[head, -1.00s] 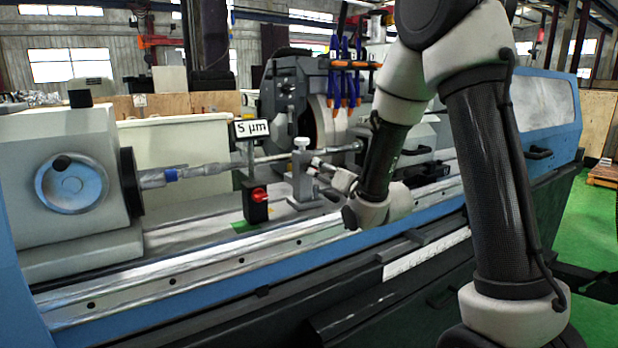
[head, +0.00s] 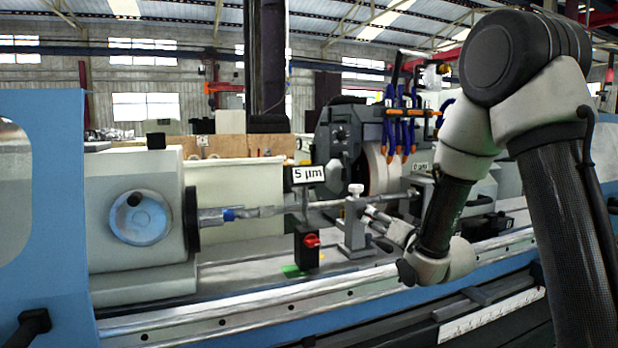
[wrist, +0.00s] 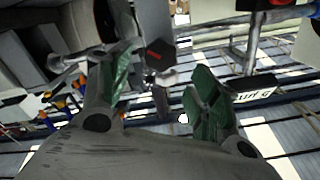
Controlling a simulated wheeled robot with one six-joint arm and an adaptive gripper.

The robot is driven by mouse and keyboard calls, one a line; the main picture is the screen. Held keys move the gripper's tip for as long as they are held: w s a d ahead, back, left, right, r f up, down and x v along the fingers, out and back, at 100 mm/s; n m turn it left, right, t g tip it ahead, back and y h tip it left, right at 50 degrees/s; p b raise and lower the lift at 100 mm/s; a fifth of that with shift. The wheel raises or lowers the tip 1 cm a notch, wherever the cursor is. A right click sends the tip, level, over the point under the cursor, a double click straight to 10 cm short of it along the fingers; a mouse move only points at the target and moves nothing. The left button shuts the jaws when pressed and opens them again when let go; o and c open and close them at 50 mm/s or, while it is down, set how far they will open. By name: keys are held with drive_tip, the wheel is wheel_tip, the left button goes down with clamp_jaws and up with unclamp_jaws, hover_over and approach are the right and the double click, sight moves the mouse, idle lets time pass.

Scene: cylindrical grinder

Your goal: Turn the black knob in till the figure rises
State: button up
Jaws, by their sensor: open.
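My gripper (head: 383,224) is open beside the grey rest stand (head: 355,220) in the head view, its fingers pointing left towards it. In the wrist view my gripper's two green-padded fingers (wrist: 163,75) are apart. A small dark knob-like part with a red mark (wrist: 158,53) shows between and beyond them; I cannot tell whether a finger touches it. The left finger hides part of what lies behind. A sign reading "5 µm" (head: 308,174) stands left of the rest, and shows upside down in the wrist view (wrist: 253,92).
A black box with a red switch (head: 312,241) stands under the "5 µm" sign. The long workpiece (head: 265,211) runs from the headstock (head: 135,215) past the rest. The grinding wheel (head: 380,168) is behind. The rail (head: 250,312) runs along the front.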

sight(366, 215)
idle(0.3)
drive_tip(key=w+n, duration=0.2)
drive_tip(key=n, duration=0.1)
drive_tip(key=w+a+n, duration=0.1)
drive_tip(key=w+n, duration=0.1)
drive_tip(key=n, duration=0.1)
drive_tip(key=w+a+n, duration=0.1)
drive_tip(key=w+n, duration=0.2)
drive_tip(key=shift+a+f, duration=0.2)
drive_tip(key=c, duration=1)
